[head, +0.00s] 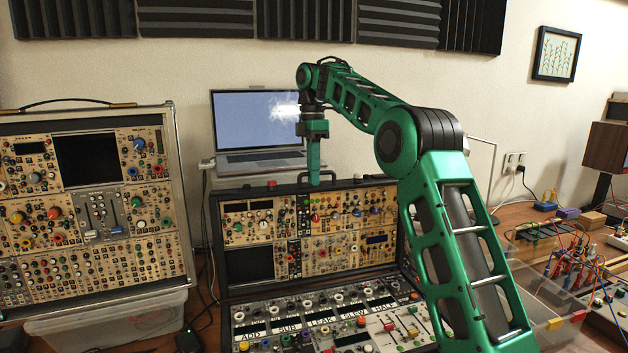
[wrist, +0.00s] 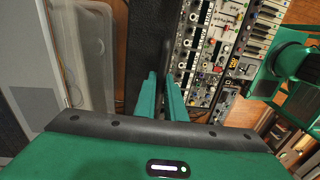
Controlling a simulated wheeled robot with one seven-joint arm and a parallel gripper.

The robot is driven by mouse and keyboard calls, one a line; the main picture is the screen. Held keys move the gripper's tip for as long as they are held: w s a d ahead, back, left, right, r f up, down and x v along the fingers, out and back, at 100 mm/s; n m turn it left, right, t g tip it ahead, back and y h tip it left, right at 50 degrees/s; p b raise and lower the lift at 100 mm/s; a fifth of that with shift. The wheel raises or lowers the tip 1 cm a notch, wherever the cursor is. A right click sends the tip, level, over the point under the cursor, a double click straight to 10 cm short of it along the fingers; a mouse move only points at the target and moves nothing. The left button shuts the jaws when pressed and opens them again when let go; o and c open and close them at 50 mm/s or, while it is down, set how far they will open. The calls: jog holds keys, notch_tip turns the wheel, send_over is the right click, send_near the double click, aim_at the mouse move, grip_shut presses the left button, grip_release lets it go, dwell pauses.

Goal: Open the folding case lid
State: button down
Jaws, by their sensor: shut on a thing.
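The folding case is black. Its lid (head: 213,245) stands raised at the back, with tan synth modules on its inner face. Its base (head: 285,318) lies in front, holding grey modules with knobs and labels. My gripper (head: 314,182) points down at the lid's top edge, near the middle, beside the handle (head: 333,178). In the wrist view my gripper (wrist: 163,80) has its two green fingers close together at the dark lid edge (wrist: 150,40), and it is shut on the lid. The exact contact at the fingertips is hard to see. My arm hides the case's right side.
A laptop (head: 256,120) stands open behind the case. A large synth case (head: 85,205) stands at the left on a clear plastic bin (head: 105,318). Patch cables and small gear (head: 575,265) crowd the right side of the desk. A dark cable runs between the two cases.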

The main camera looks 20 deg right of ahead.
jog(key=shift+w+d+r, duration=0.15)
jog(key=shift+w+r, duration=0.3)
jog(key=shift+w, duration=0.2)
jog(key=shift+w+d+f, duration=0.15)
jog(key=shift+w, duration=0.25)
jog(key=shift+s, duration=0.1)
jog(key=c, duration=1.8)
grip_release()
jog(key=shift+w+d+f, duration=0.1)
jog(key=shift+w+f, duration=0.2)
jog(key=shift+w, duration=0.05)
jog(key=shift+s+a+r, duration=0.1)
jog(key=shift+s+a, duration=0.05)
jog(key=shift+a, duration=0.1)
jog(key=shift+s, duration=0.1)
